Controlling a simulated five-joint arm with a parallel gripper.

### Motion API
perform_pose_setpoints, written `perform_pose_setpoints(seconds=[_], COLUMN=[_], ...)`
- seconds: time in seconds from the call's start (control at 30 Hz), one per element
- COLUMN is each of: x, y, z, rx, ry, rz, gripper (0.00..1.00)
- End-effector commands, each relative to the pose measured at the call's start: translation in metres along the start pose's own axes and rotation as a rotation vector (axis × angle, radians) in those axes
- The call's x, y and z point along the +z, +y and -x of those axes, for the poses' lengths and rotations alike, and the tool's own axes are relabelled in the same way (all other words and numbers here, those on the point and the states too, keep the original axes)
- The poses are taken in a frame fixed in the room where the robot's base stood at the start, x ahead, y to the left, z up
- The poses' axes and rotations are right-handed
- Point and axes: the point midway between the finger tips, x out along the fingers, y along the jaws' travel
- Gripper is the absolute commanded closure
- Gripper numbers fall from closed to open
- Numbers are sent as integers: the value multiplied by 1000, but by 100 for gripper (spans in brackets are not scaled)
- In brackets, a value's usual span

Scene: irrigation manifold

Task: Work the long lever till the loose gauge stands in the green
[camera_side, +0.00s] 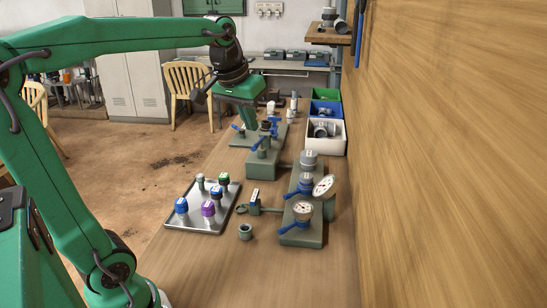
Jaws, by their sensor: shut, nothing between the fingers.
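Two white dial gauges show on the green manifold block at the near right. One gauge (323,186) is tilted; the other gauge (303,209) faces up in front of it. I cannot tell which is the loose one, and the needles and any green band are too small to read. A blue lever (291,227) lies beside the nearer gauge, and another blue lever (304,184) sits beside the tilted one. More blue levers (238,128) show farther back. I cannot tell which lever is the long one. My gripper (259,121) is shut and empty, pointing down above the farther fittings, apart from both gauges.
A metal tray (188,219) with several coloured-capped parts lies at the left. White (339,143), blue and green bins line the right side by a wooden wall. The bench's near end is clear.

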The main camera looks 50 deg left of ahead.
Motion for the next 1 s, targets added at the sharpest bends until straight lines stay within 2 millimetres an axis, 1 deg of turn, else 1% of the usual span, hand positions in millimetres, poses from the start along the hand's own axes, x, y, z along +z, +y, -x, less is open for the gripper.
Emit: perform_pose_setpoints(seconds=[0.03,0.1,0.27,0.5,0.8,1.0], x=[-10,-23,-51,-90,-131,-153], y=[-4,-9,-23,-47,-84,-112], z=[-2,-2,-7,-17,-37,-53], rx=[-6,-13,-28,-51,-78,-95], ry=[-9,-17,-39,-70,-110,-135], rz=[18,43,99,185,291,362], gripper=[100,100,100,100,100,100])
